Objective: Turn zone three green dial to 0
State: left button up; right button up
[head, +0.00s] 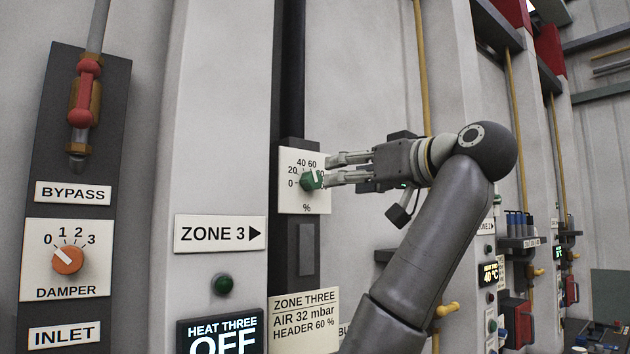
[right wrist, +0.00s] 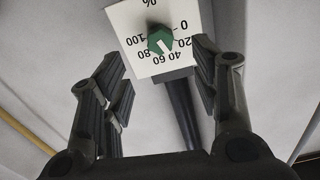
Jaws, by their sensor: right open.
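The zone three green dial (head: 311,181) sits on a white scale plate marked in % on the wall. In the right wrist view the dial (right wrist: 158,40) shows upside down, its white pointer toward about 40 to 60. My right gripper (head: 331,169) is open, its fingers pointing left at the dial from the right. In the head view the fingertips overlap the plate's right part and hide some numbers. In the right wrist view the dial lies ahead, between and beyond the open fingers, with nothing held. My left gripper is not in view.
An orange damper dial (head: 68,260) is on the left panel below a red-handled bypass valve (head: 84,95). A ZONE 3 sign (head: 220,234), a dark green button (head: 222,284) and a HEAT THREE display (head: 220,338) reading OFF are nearby. A yellow pipe (head: 421,70) runs behind my right arm.

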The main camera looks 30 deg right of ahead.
aim_at(316, 183)
jog(key=w+p, duration=0.1)
jog(key=w, duration=0.2)
jog(key=w+p, duration=0.1)
jog(key=w, duration=0.2)
jog(key=w+p, duration=0.2)
jog(key=w, duration=0.1)
jog(key=shift+a, duration=0.4)
jog(key=shift+w, duration=0.45)
jog(key=c, duration=1)
jog(key=shift+c, duration=0.2)
jog(key=shift+d+f, duration=0.1)
jog(key=shift+f, duration=0.05)
